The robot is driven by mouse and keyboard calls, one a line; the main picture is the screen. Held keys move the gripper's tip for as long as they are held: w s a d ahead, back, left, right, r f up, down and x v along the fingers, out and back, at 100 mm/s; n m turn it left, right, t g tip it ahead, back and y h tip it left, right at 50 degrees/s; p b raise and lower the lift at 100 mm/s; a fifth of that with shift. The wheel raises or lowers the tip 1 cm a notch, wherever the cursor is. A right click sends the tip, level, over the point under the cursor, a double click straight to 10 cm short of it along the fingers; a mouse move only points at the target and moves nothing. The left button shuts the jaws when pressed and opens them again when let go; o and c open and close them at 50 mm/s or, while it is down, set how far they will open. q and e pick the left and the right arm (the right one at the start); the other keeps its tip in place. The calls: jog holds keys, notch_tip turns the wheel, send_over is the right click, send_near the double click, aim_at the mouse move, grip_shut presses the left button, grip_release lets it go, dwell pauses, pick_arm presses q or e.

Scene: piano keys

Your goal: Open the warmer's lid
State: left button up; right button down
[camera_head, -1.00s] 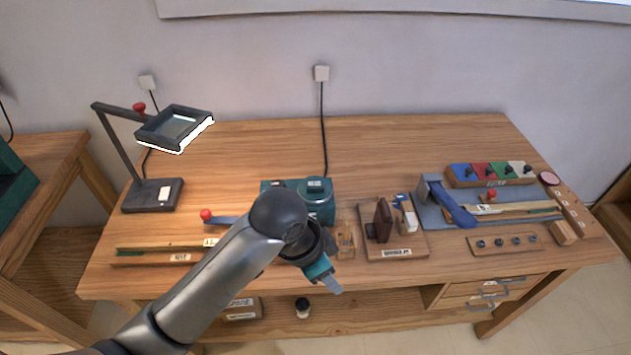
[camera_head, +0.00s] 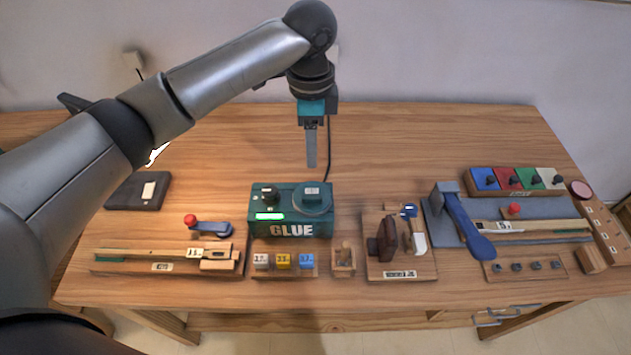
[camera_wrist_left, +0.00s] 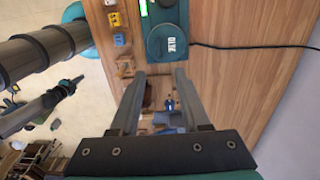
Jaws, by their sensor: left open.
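The teal glue warmer (camera_head: 291,229) stands near the middle of the table, with "GLUE" on its front and a lit green display. Its round dark-teal lid (camera_head: 313,205) sits flat on the right of its top and looks closed. In the left wrist view the lid (camera_wrist_left: 167,45) shows beyond the fingertips, with a label on top. My left gripper (camera_head: 311,164) points down above and behind the lid, apart from it. In the left wrist view its two fingers (camera_wrist_left: 159,75) are spread with nothing between them. My right gripper is not in view.
Small numbered blocks (camera_head: 284,262) sit in front of the warmer. A red-knobbed blue lever (camera_head: 211,228) stands to its left, and a wooden stand (camera_head: 400,268) to its right. A cable (camera_head: 328,140) runs behind.

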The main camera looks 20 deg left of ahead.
pick_arm(q)
send_over(312, 197)
notch_tip(312, 197, down, 5)
notch_tip(312, 197, down, 8)
jog(key=shift+b, duration=0.85)
jog(key=shift+f, duration=0.7)
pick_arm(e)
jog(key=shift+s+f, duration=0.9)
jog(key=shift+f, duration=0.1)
pick_arm(q)
jog(key=shift+c, duration=0.2)
grip_shut()
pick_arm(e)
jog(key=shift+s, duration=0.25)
